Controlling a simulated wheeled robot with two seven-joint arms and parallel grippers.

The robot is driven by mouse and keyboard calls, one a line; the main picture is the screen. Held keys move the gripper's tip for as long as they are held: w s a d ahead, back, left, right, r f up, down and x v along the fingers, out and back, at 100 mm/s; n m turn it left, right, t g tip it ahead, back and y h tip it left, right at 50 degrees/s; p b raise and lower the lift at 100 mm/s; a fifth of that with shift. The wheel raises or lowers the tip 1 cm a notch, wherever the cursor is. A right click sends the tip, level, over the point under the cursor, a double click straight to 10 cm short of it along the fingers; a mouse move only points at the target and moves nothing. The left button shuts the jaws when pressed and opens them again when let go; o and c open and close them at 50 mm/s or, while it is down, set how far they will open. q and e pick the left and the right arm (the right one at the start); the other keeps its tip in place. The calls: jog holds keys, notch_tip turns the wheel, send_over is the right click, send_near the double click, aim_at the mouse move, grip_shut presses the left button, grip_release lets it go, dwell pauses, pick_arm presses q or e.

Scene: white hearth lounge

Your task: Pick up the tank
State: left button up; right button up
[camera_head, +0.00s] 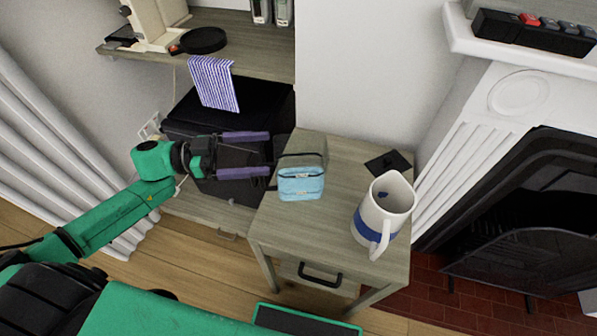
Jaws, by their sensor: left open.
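A small box-shaped thing with a grey-beige top and a light blue front (301,184), likely the tank, stands on the small wooden table, near its left edge. My left gripper (270,154) comes in from the left, its two purple fingers apart and pointing right at the box. The fingertips are right beside the box's left side; I cannot tell whether they touch it. Nothing shows held between the fingers. My right gripper is not in view.
A white jug with a blue band (385,212) stands at the table's right, beside a dark flat square (388,163). A black box-like appliance (262,108) sits behind my left gripper, under a wooden shelf (262,52) with a striped cloth (214,83). A fireplace (530,215) is at right.

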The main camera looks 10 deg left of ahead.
aim_at(290, 152)
pick_arm(q)
jog(key=x, duration=0.7)
jog(key=shift+w+d+f, duration=0.1)
jog(key=shift+f, duration=0.1)
grip_shut()
